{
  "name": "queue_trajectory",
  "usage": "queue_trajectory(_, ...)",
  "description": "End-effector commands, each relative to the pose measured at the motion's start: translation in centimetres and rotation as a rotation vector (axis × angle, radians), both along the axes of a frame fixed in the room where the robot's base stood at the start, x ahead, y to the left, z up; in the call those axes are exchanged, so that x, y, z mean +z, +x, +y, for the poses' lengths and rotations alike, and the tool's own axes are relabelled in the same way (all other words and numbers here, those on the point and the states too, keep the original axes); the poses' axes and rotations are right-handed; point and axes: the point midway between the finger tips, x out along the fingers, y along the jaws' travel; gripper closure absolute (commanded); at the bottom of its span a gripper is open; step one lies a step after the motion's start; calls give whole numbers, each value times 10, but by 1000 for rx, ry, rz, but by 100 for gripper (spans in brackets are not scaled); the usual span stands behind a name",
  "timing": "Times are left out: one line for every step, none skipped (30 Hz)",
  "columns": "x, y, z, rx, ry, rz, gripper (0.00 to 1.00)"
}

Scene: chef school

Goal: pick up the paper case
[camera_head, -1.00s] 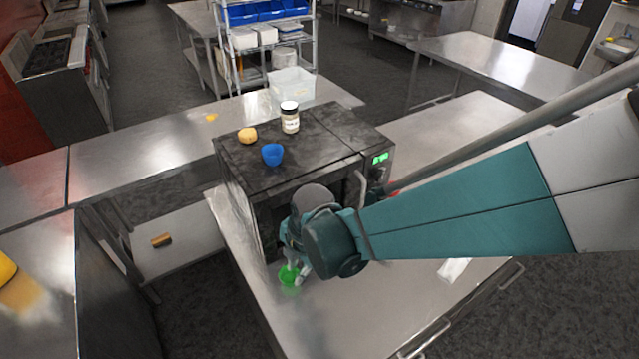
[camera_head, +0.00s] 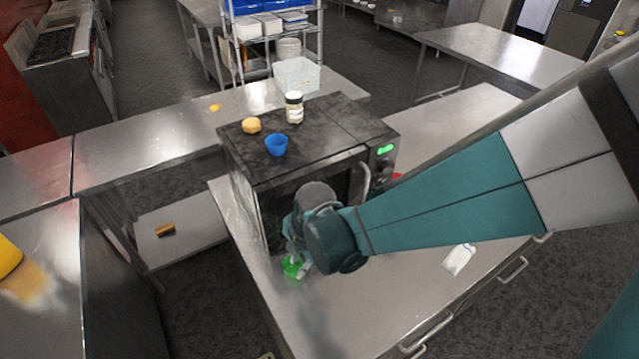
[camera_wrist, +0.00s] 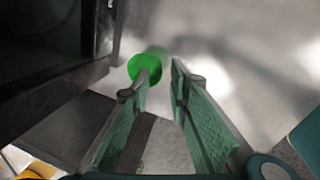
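A small green paper case (camera_head: 293,267) sits on the metal counter just in front of the microwave. In the wrist view the green case (camera_wrist: 144,66) lies at the left fingertip, which covers part of it. My gripper (camera_wrist: 162,74) is open, with a gap between its two fingers. The case is not clearly between the fingers, and I cannot tell whether the left finger touches it. In the head view my gripper (camera_head: 299,268) reaches down beside the case, partly hidden by my wrist. A blue cup-shaped case (camera_head: 276,145) stands on top of the microwave.
The dark microwave (camera_head: 325,140) stands close behind my gripper; its dark front edge (camera_wrist: 55,60) fills the wrist view's left. A jar (camera_head: 294,108) and a yellowish round item (camera_head: 251,125) are on top. A white item (camera_head: 459,259) lies right on the counter (camera_head: 370,300), otherwise clear.

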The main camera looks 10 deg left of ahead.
Motion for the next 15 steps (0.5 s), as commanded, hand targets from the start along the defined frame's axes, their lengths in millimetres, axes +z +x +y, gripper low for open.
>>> queue_trajectory(0,0,0,0,0,0,81)
queue_trajectory(0,0,0,0,0,0,81)
queue_trajectory(0,0,0,0,0,0,81)
queue_trajectory(-1,0,0,0,0,0,81)
queue_trajectory(-1,0,0,0,0,0,81)
queue_trajectory(-2,0,1,0,0,0,81)
queue_trajectory(-3,0,1,0,0,0,81)
queue_trajectory(-4,0,1,0,0,0,81)
queue_trajectory(-6,1,2,0,0,0,81)
queue_trajectory(-8,1,2,0,0,0,81)
queue_trajectory(-10,0,2,0,0,0,81)
queue_trajectory(-13,0,3,0,0,0,81)
queue_trajectory(-15,0,3,0,0,0,81)
queue_trajectory(-18,0,3,1,0,0,81)
queue_trajectory(-21,0,4,1,0,0,81)
